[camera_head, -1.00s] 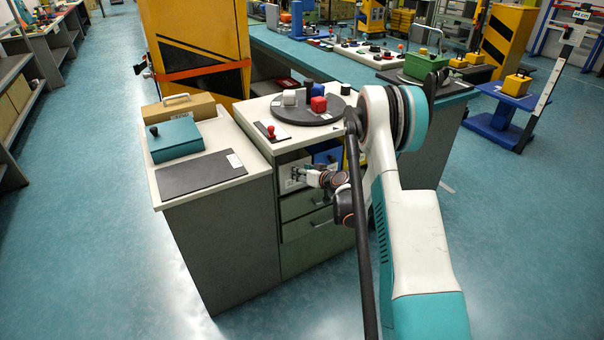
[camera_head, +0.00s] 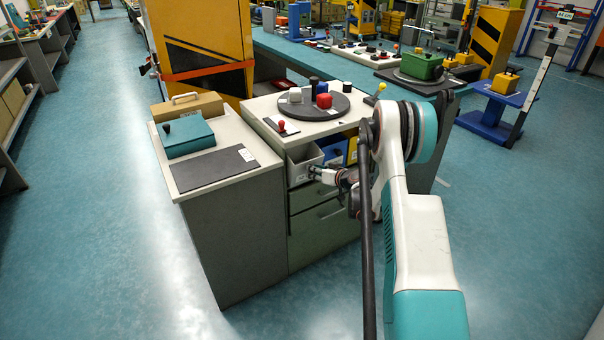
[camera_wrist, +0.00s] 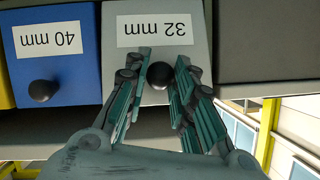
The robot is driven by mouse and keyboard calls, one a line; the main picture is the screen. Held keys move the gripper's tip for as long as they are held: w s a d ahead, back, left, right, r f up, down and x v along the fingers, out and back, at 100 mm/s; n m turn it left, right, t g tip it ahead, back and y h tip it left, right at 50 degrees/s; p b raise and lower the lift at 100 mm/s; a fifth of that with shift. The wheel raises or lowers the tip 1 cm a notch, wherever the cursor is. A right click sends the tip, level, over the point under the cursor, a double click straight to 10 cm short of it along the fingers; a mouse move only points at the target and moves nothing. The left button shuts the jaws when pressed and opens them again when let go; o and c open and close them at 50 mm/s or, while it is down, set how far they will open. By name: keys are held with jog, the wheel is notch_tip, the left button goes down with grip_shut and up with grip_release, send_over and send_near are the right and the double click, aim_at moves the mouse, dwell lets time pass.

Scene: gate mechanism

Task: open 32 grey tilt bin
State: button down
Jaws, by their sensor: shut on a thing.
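The grey tilt bin (camera_head: 303,166) is in the upper row of the cabinet in the head view. It leans outward, and part of its inside shows. In the wrist view, the grey bin's front (camera_wrist: 117,72) carries a white label (camera_wrist: 155,29) reading 32 mm, upside down in the picture. Its round black knob (camera_wrist: 160,75) sits between my fingers. My gripper (camera_wrist: 163,72) is shut on the knob, one finger on each side. In the head view, my gripper (camera_head: 317,173) is at the bin's front, and the knob is hidden.
A blue 40 mm bin (camera_wrist: 52,65) is beside the grey one; it also shows in the head view (camera_head: 333,152). Drawers (camera_head: 318,228) lie below. A dark turntable (camera_head: 313,112) with several blocks and a red-knobbed plate (camera_head: 282,127) are on top. Floor in front is clear.

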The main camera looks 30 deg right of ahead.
jog(key=shift+s+f, duration=1.5)
jog(key=shift+f, duration=0.1)
jog(key=c, duration=1.3)
grip_release()
jog(key=shift+d+f, duration=0.1)
jog(key=shift+d, duration=0.05)
jog(key=shift+c, duration=0.2)
jog(key=v, duration=1.2)
jog(key=shift+w, duration=0.1)
